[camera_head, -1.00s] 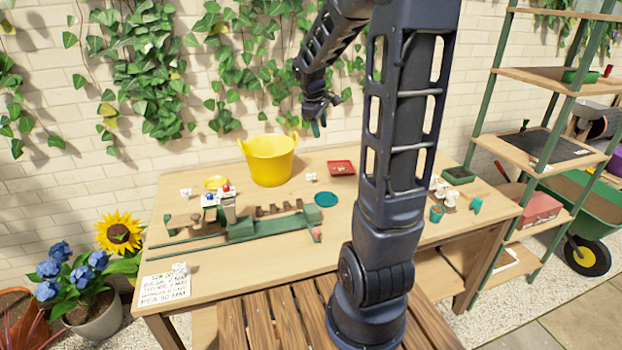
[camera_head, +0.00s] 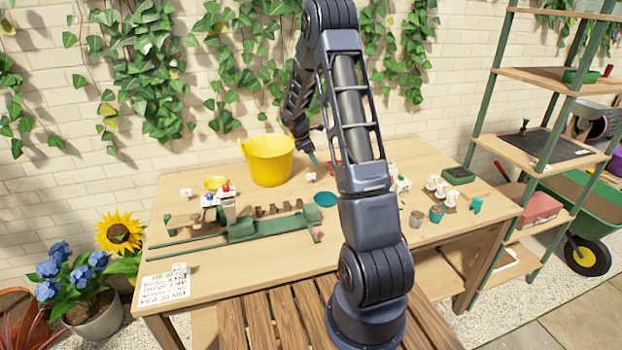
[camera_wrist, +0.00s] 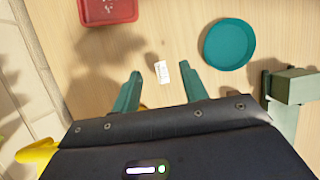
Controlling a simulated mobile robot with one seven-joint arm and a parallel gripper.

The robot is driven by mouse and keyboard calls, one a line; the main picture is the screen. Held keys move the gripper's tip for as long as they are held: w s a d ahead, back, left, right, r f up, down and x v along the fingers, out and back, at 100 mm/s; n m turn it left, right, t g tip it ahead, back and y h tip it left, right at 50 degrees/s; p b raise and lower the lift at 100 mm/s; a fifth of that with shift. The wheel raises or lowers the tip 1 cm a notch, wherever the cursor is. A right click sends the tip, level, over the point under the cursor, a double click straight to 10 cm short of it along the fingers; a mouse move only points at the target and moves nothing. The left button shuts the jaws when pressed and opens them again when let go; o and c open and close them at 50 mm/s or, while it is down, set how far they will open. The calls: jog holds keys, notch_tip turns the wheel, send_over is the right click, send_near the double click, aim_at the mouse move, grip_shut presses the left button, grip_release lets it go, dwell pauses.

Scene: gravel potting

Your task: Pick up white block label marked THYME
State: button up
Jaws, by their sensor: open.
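A small white block label (camera_head: 312,177) sits on the table right of the yellow bucket; it also shows in the wrist view (camera_wrist: 162,72) with dark marks too small to read. Two other small white blocks stand on the table, one at the back left (camera_head: 186,193) and one by the written sign (camera_head: 180,268); I cannot read which is marked THYME. My gripper (camera_head: 314,158) is open and empty above the block right of the bucket. In the wrist view its green fingers (camera_wrist: 160,82) point down on either side of that block, apparently still above it.
The yellow bucket (camera_head: 268,160) stands close on the left. A teal saucer (camera_head: 326,199) and a green stand (camera_head: 243,229) lie nearby. A red tray (camera_wrist: 107,10) is close too. My arm hides part of the table's right half.

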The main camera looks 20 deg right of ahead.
aim_at(314, 178)
jog(key=shift+w+d+f, duration=0.1)
jog(key=shift+w+f, duration=0.25)
jog(key=shift+f, duration=0.45)
jog(key=shift+n, duration=0.3)
jog(key=shift+f, duration=2.6)
jog(key=shift+a+x, duration=0.15)
jog(key=shift+x, duration=1)
jog(key=shift+a+x, duration=0.1)
jog(key=shift+x, duration=1.05)
jog(key=shift+f, duration=0.1)
grip_shut()
